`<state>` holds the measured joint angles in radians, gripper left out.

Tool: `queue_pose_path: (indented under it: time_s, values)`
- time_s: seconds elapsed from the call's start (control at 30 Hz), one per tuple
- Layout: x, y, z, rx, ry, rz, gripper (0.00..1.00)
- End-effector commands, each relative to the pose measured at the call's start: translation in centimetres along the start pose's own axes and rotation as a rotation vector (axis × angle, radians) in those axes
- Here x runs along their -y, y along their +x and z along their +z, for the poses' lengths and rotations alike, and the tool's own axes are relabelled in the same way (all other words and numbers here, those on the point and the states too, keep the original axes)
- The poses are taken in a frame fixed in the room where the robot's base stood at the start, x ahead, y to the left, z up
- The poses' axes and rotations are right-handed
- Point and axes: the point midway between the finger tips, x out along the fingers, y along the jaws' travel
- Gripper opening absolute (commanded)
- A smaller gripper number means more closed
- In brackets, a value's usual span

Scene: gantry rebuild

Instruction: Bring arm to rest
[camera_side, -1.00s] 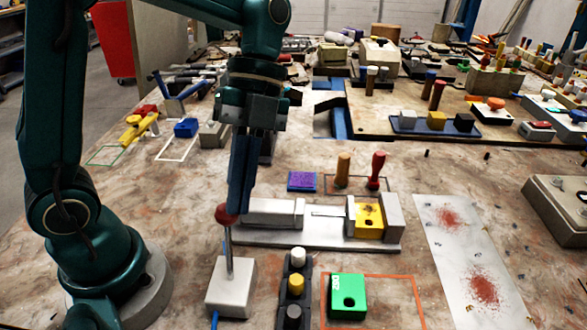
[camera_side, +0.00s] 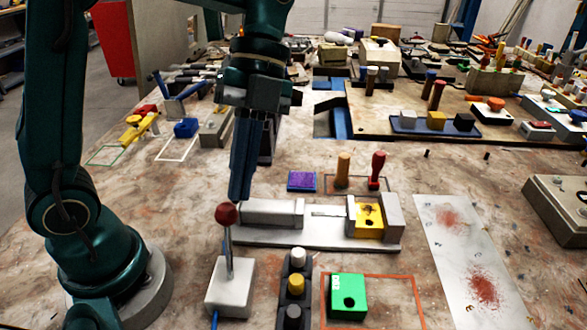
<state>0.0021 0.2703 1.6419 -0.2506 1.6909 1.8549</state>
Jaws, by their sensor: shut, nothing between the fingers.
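My gripper (camera_side: 240,198) points down with its fingers together and nothing between them. Its tips are just above and behind the red ball knob (camera_side: 227,214) of a lever, apart from it as far as I can tell. The lever stands upright on a white box (camera_side: 230,288) at the front of the table. The grey vise (camera_side: 318,236) lies to the right of my fingers, with a yellow block (camera_side: 368,219) between its jaws at the right end.
A green block (camera_side: 348,295) sits inside an orange outline at the front. A dark strip with white, yellow and black buttons (camera_side: 296,285) stands beside it. Behind are a purple pad (camera_side: 301,181), an orange-brown peg (camera_side: 343,169) and a red-handled tool (camera_side: 377,170).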

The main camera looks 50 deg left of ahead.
Motion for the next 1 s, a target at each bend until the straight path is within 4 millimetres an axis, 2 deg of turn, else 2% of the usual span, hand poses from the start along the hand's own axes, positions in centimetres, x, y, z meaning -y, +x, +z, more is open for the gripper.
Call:
queue_pose_path:
  time_s: [0.33,0.47,0.53,0.77,1.0]
  values:
    - [-0.4,-2.4,-0.2,0.015,0.008,-0.035,0.0]
    - [-2.2,-3.0,-0.8,0.048,0.015,-0.103,0.0]
    - [-3.3,-2.9,-0.9,0.077,-0.04,-0.167,0.0]
    - [-5.2,-1.5,0.3,0.116,-0.463,-0.465,0.0]
    - [-5.2,0.5,2.7,-0.044,-1.028,-0.817,0.0]
